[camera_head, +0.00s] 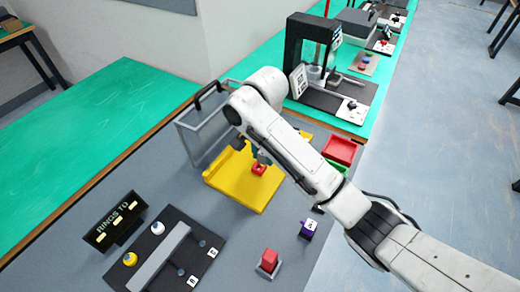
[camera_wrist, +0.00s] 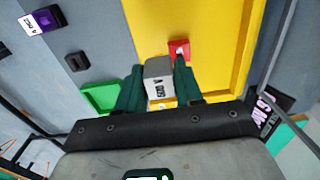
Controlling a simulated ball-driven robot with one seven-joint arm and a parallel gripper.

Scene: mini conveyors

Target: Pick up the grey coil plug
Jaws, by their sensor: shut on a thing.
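The grey coil plug (camera_wrist: 158,68) is a small grey block with a white face and dark lettering, between the two green fingers of my gripper (camera_wrist: 159,82) in the wrist view. My gripper is shut on it. In the head view my gripper (camera_head: 257,155) is over the yellow tray (camera_head: 240,192), and I cannot make out the plug there. The yellow tray is behind the plug in the wrist view (camera_wrist: 215,35). I cannot tell how high the plug is held.
A red block (camera_wrist: 179,48) sits on the yellow tray. A red bin (camera_head: 340,150), a purple block (camera_head: 308,229) and another red block (camera_head: 269,260) stand to the right. A sign (camera_head: 113,220) and a dark panel (camera_head: 165,258) are at the left. A grey frame (camera_head: 195,130) stands behind the tray.

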